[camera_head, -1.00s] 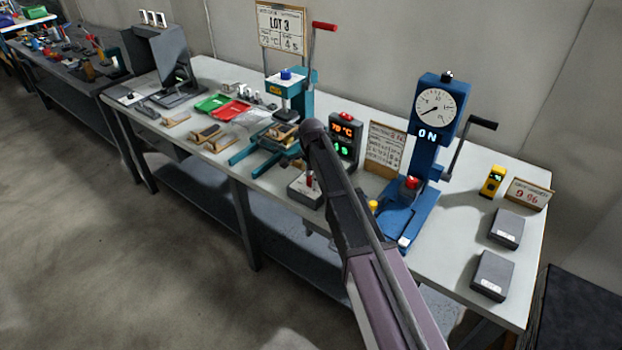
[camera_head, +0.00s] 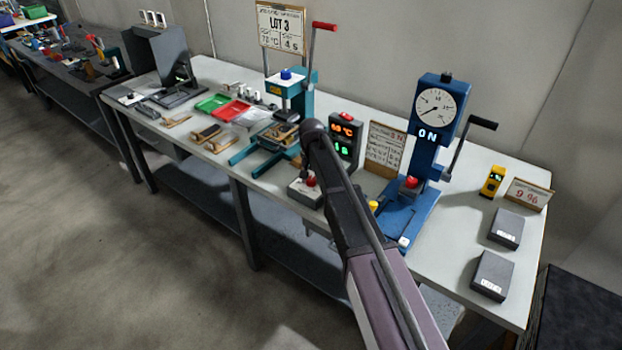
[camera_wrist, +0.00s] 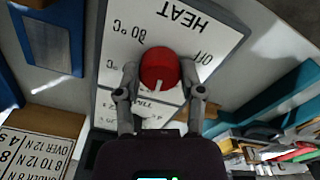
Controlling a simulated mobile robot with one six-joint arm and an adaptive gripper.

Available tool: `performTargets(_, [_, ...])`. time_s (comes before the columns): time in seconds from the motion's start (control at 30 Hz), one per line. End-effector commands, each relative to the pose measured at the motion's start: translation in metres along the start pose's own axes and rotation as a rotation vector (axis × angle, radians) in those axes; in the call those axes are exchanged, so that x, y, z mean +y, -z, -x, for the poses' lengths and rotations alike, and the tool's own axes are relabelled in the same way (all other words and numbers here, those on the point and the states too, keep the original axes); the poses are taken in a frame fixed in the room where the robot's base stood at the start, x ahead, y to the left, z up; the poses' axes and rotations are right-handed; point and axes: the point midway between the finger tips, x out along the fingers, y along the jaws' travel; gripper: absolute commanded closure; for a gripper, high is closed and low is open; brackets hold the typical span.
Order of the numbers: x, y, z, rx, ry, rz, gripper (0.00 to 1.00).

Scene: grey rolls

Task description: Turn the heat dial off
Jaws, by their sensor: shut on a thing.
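The red heat dial (camera_wrist: 159,68) sits on a white plate marked HEAT, which appears upside down in the wrist view. The plate carries an 80 °C mark on the left and an OFF mark (camera_wrist: 204,57) on the right. The dial's white pointer line shows at its lower edge, not at OFF. My gripper (camera_wrist: 160,78) is shut on the dial, one finger on each side. In the head view the dial (camera_head: 311,182) shows as a small red spot on a grey box, and my arm hides most of my gripper.
A display (camera_head: 344,139) with orange and green digits stands behind the dial box. A teal press (camera_head: 290,95) is to the left and a blue press (camera_head: 422,165) with a gauge to the right.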

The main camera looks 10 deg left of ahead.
Motion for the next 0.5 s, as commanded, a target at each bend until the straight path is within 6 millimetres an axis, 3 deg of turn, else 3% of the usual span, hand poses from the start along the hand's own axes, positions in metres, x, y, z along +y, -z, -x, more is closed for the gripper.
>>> performTargets(0.5, [0.0004,-0.0002,-0.0003,0.0,-0.001,0.489,0.97])
